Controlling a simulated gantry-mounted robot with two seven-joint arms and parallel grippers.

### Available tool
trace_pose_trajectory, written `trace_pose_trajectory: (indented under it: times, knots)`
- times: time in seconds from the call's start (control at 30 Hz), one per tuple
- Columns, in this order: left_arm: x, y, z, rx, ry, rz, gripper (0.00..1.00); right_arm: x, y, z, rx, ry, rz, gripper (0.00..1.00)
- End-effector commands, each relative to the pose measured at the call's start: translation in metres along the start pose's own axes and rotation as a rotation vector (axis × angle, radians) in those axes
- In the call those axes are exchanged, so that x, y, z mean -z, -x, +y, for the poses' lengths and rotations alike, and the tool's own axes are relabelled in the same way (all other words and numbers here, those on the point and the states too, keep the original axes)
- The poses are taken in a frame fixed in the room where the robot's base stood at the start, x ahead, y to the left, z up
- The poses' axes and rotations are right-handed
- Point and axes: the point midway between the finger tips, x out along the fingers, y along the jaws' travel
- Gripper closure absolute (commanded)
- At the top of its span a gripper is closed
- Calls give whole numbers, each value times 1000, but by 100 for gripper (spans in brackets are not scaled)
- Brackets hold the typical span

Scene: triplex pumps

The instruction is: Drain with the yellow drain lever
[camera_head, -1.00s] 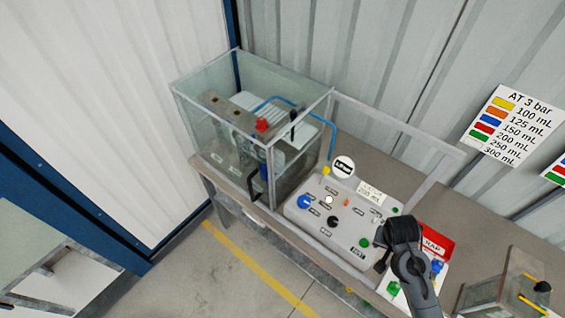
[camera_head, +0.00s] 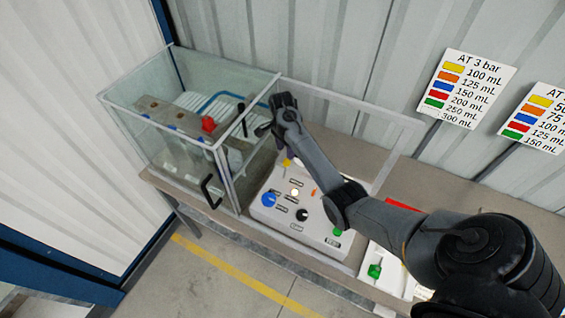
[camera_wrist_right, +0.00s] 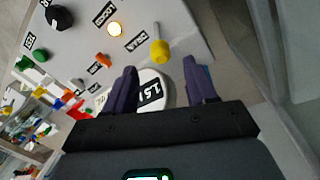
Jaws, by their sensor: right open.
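The yellow drain lever (camera_head: 287,163) stands at the back left of the white control panel (camera_head: 318,243). In the right wrist view the lever (camera_wrist_right: 159,50) shows as a yellow knob on a thin stem, just beyond the gap between my fingertips. My right gripper (camera_head: 264,131) is above the panel's back left corner, beside the glass tank. In the right wrist view my right gripper (camera_wrist_right: 158,72) is open, with nothing visibly held. The lever looks apart from both fingers. My left gripper is not in view.
The glass tank (camera_head: 140,125) with a red knob (camera_head: 208,124) inside and a black handle (camera_head: 211,190) is left of the panel. A round "1.5 L" display (camera_wrist_right: 150,91) lies partly behind my fingers. A blue knob (camera_head: 269,199) and a black knob (camera_head: 302,215) are nearer the front.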

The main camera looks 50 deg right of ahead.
Motion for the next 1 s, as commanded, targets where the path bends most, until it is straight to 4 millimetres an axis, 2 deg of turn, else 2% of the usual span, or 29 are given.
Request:
trace_pose_trajectory:
  times: [0.3, 0.5, 0.93, 0.97, 1.0]
  knots:
    - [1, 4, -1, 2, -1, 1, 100, 0, -52, 1, -2, 0, -1, 44]
    - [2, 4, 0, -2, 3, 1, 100, 0, -73, 0, -1, 3, 1, 44]
    - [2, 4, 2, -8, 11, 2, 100, 0, -81, 0, 1, 2, 1, 44]
    - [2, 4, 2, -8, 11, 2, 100, 0, -81, 0, 1, 2, 1, 45]
    - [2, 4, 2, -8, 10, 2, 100, 0, -81, 0, 1, 2, 1, 52]
